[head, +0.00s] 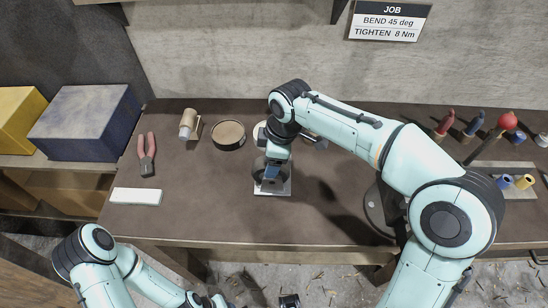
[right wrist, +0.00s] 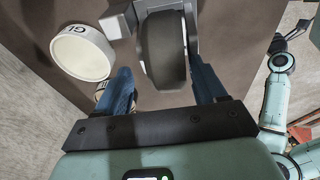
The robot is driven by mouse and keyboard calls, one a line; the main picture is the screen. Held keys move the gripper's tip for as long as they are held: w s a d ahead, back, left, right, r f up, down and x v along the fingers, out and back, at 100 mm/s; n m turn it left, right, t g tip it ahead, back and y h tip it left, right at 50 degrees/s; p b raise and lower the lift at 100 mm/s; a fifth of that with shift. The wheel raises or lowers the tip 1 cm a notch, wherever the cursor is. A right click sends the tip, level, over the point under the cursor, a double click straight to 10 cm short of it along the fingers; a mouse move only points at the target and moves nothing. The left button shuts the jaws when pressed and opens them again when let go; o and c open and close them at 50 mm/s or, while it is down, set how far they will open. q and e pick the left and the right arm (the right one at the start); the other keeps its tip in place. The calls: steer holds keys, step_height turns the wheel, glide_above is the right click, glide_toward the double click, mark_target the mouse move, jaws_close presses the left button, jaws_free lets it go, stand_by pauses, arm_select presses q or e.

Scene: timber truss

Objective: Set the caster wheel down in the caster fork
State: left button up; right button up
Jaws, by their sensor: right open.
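The caster wheel (right wrist: 164,50) is dark and thick. In the right wrist view it stands between the grey metal arms of the caster fork (right wrist: 118,22); how deep it sits is hidden. In the head view the fork's pale base plate (head: 272,191) rests on the bench, with the dark wheel above it, partly covered by my right gripper (head: 272,170). The blue fingers of my right gripper (right wrist: 165,90) are open, one on each side of the wheel, with gaps showing. My left arm is at the bottom left of the head view; its fingers are not clear.
A round tin (right wrist: 82,52) lettered GL is close to the left finger. On the bench (head: 215,215) are red pliers (head: 147,154), a white block (head: 136,196), a round dish (head: 229,134) and a tan roll (head: 189,124). Screwdrivers (head: 444,124) stand at right.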

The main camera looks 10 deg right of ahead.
arm_select(q)
steer(key=shift+f, duration=0.15)
arm_select(e)
steer(key=shift+g, duration=0.6)
steer(key=f, duration=0.1)
steer(key=s+f, duration=0.1)
steer(key=f, duration=0.2)
steer(key=shift+s+f, duration=0.35)
steer(key=shift+f, duration=0.05)
steer(key=r, duration=0.4)
steer(key=w+r, duration=0.1)
steer(key=r, duration=0.1)
steer(key=shift+d+r+p, duration=0.25)
steer(key=shift+r+p, duration=0.05)
steer(key=shift+p, duration=0.1)
arm_select(q)
steer(key=w+r+p, duration=0.1)
steer(key=w+r, duration=0.1)
steer(key=shift+r+p, duration=0.35)
steer(key=shift+r, duration=0.05)
arm_select(e)
step_height(320, 180, up, 11)
steer(key=s+d+t, duration=0.1)
steer(key=shift+d+r, duration=0.2)
steer(key=shift+d, duration=0.05)
arm_select(q)
steer(key=shift+a, duration=0.1)
arm_select(e)
steer(key=shift+s, duration=0.1)
